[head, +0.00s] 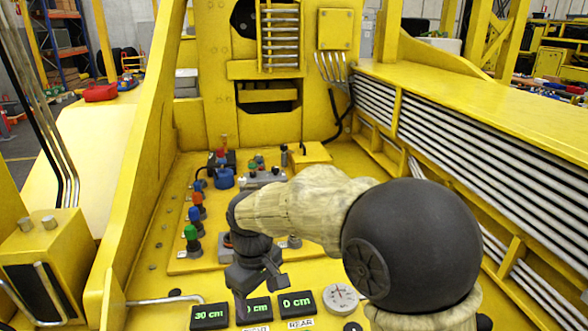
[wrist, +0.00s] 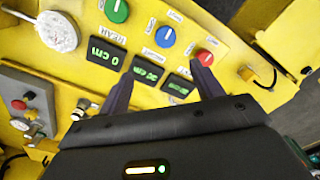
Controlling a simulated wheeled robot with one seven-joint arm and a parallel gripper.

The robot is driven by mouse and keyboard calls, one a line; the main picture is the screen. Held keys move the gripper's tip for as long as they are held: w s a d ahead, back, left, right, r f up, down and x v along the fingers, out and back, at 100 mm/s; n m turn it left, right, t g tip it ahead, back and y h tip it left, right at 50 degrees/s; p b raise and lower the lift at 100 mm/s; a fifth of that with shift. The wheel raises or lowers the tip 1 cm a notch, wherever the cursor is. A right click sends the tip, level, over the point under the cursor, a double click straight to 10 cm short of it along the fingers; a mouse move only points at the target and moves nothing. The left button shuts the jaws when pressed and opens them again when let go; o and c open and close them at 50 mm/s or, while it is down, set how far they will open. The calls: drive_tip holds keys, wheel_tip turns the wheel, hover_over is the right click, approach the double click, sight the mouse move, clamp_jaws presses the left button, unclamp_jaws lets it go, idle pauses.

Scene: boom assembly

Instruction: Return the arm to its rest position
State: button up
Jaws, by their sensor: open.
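My arm reaches in from the lower right of the head view, with a pale sleeve and a large dark round joint. My gripper (head: 258,290) points down over the yellow panel, close to the row of dark displays. In the wrist view my gripper (wrist: 163,88) has its two dark fingers spread apart with nothing between them. The fingers lie in front of the displays (wrist: 107,53) and below the green knob (wrist: 117,10), blue knob (wrist: 165,36) and red knob (wrist: 205,57). The gap between fingertips and panel cannot be told.
A left display (head: 210,316) reads 30 cm; another (head: 297,303) reads 0 cm. A round gauge (head: 340,297) lies beside my arm. Upright levers (head: 192,232) stand on the left. Yellow walls (head: 140,170) and a pipe-lined beam (head: 470,130) flank the panel.

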drive_tip(key=s+d+f+m, duration=0.2)
drive_tip(key=d+m, duration=0.1)
drive_tip(key=d, duration=0.5)
drive_tip(key=s+d+f+m+t, duration=0.1)
drive_tip(key=s+d+f+m, duration=0.1)
drive_tip(key=d, duration=0.6)
drive_tip(key=s+d+f+m+t, duration=0.1)
drive_tip(key=s+d+f+m, duration=0.1)
drive_tip(key=d+m, duration=0.4)
drive_tip(key=s+d, duration=0.1)
drive_tip(key=d, duration=0.2)
drive_tip(key=shift+s+f, duration=0.2)
drive_tip(key=shift+s, duration=0.2)
drive_tip(key=shift+d, duration=0.1)
